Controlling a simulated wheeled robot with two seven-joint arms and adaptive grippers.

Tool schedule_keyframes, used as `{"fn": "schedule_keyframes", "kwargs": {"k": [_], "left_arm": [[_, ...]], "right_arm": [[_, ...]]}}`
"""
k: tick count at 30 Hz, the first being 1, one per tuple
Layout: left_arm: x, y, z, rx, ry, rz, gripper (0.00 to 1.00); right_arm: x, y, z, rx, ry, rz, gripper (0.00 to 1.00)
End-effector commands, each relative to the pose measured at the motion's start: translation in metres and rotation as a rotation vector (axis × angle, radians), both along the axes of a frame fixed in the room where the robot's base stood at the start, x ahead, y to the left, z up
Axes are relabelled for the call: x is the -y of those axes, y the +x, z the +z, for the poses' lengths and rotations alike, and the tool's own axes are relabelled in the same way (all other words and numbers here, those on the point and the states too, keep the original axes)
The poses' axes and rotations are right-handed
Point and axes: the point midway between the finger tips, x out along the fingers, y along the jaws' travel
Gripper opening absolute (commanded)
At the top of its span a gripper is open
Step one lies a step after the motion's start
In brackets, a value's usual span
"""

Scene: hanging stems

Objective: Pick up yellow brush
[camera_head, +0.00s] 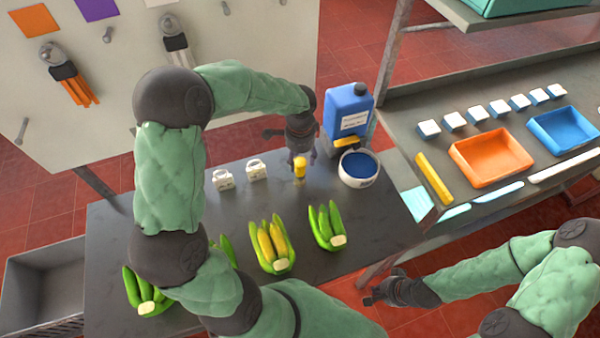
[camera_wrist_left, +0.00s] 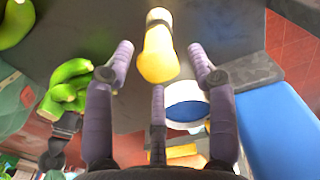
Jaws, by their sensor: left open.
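The yellow brush (camera_head: 299,168) stands on the dark table, below my left gripper (camera_head: 301,150) in the head view. In the left wrist view the brush (camera_wrist_left: 158,48) has a yellow end, a dark band and a pale end. My left gripper (camera_wrist_left: 160,58) is open there, its purple fingers spread on both sides of the brush in the picture. I see no finger clearly touching it. My right gripper (camera_head: 372,293) hangs low beside the table's right side, away from the brush; its jaw state is unclear.
A white bowl with blue contents (camera_head: 359,167) and a blue jug (camera_head: 347,112) stand just right of the brush. Two small white objects (camera_head: 240,174) are left of it. Banana bunches (camera_head: 272,247) lie at the near side. A bench with an orange tray (camera_head: 490,156) is at right.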

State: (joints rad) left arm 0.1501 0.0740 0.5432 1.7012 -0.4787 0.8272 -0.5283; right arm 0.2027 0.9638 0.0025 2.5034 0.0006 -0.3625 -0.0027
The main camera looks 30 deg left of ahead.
Motion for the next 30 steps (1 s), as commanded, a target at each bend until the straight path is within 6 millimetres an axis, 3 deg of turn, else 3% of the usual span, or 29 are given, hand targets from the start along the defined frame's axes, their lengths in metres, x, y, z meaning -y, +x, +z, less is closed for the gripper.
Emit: {"fn": "schedule_keyframes", "kwargs": {"k": [9,17,18,24,30], "left_arm": [[0.000,-0.002,-0.043,-0.003,-0.001,-0.001,0.57],[0.000,-0.002,-0.048,-0.001,-0.001,-0.001,0.57],[0.000,-0.002,-0.047,-0.001,-0.001,-0.001,0.54],[0.000,-0.002,-0.047,-0.001,-0.001,-0.001,0.00],[0.000,-0.002,-0.047,-0.001,-0.001,-0.001,0.00]], "right_arm": [[0.000,0.000,-0.011,0.000,0.000,0.000,0.00],[0.000,0.000,-0.011,0.000,0.000,0.000,0.00],[0.000,0.000,-0.011,0.000,0.000,0.000,0.00],[0.000,0.000,-0.011,0.000,0.000,0.000,0.00],[0.000,0.000,-0.011,0.000,0.000,0.000,0.00]]}}
